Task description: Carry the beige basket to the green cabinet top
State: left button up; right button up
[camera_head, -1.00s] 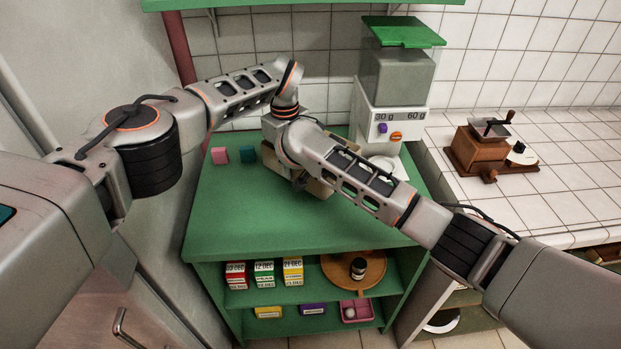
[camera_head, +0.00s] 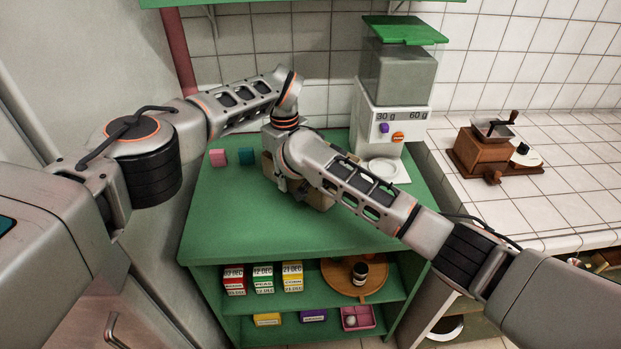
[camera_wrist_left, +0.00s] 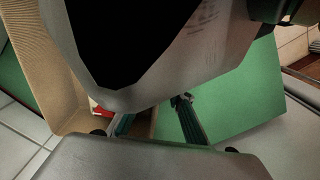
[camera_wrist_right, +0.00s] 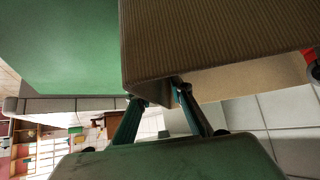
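The beige basket (camera_head: 320,198) is over the green cabinet top (camera_head: 235,220), mostly hidden behind my forearms. Whether it touches the top is hidden. My left gripper (camera_head: 270,152) is at its far left side. In the left wrist view the basket's wall (camera_wrist_left: 65,75) stands at the left, and a brown strip of it shows between the fingers (camera_wrist_left: 155,112). In the right wrist view the basket's ribbed side (camera_wrist_right: 220,40) fills the upper right, and my right gripper (camera_wrist_right: 158,96) has its fingers on either side of its wall edge.
Pink (camera_head: 217,158) and teal (camera_head: 247,156) blocks stand at the back left of the top. A dispenser (camera_head: 392,110) with a white plate (camera_head: 383,170) stands at the back right. A coffee grinder (camera_head: 490,150) sits on the tiled counter. The front of the top is clear.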

pick_arm(q)
notch_tip(320, 180, up, 12)
jog(key=shift+f, duration=0.1)
pick_arm(e)
jog(key=shift+a, duration=0.1)
jog(key=v, duration=1.2)
pick_arm(q)
jog(key=shift+s, duration=0.1)
pick_arm(e)
jog(key=shift+s, duration=0.15)
dwell(0.4)
